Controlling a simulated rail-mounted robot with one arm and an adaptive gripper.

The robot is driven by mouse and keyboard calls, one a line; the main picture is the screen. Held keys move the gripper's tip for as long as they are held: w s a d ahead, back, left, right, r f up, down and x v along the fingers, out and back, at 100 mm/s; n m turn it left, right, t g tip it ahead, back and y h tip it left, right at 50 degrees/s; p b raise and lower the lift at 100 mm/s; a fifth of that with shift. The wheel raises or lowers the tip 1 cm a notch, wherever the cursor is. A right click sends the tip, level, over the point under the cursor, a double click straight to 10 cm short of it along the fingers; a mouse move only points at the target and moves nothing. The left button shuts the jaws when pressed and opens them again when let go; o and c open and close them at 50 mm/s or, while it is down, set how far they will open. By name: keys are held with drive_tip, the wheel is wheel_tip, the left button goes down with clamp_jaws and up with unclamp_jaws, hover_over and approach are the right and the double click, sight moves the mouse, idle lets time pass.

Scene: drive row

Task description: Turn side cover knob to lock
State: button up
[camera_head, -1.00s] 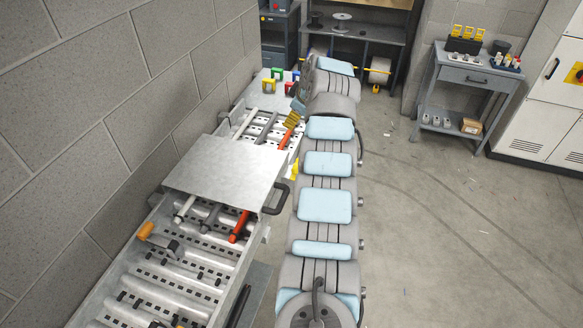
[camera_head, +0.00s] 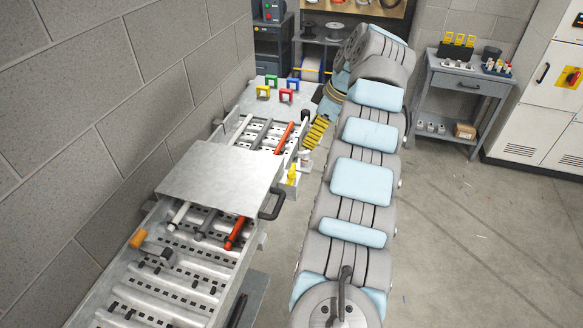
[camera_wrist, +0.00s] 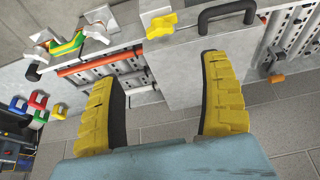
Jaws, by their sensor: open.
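The yellow knob (camera_head: 292,174) is on the side of the machine bed, just beyond the black cover handle. It also shows at the top of the wrist view as a yellow lobed knob (camera_wrist: 160,25). The grey sheet-metal cover (camera_head: 222,172) lies across the bed, and it shows in the wrist view (camera_wrist: 185,75) too. My gripper (camera_head: 316,132) is off the bed's right side, beyond the knob. In the wrist view its two yellow ribbed fingers (camera_wrist: 158,70) are wide apart with nothing between them. The knob lies ahead of them, apart from both.
The black handle (camera_head: 272,203) juts from the cover's edge near the knob. Red-orange, grey and white bars (camera_head: 236,232) run under the cover. Coloured brackets (camera_head: 285,95) stand at the bed's far end. An orange-handled tool (camera_head: 138,238) lies at the near left. Open floor (camera_head: 480,230) lies to the right.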

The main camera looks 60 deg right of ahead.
approach(292, 167)
drive_tip(key=shift+x, duration=5.1)
drive_tip(key=shift+s+a, duration=0.1)
drive_tip(key=c, duration=1.2)
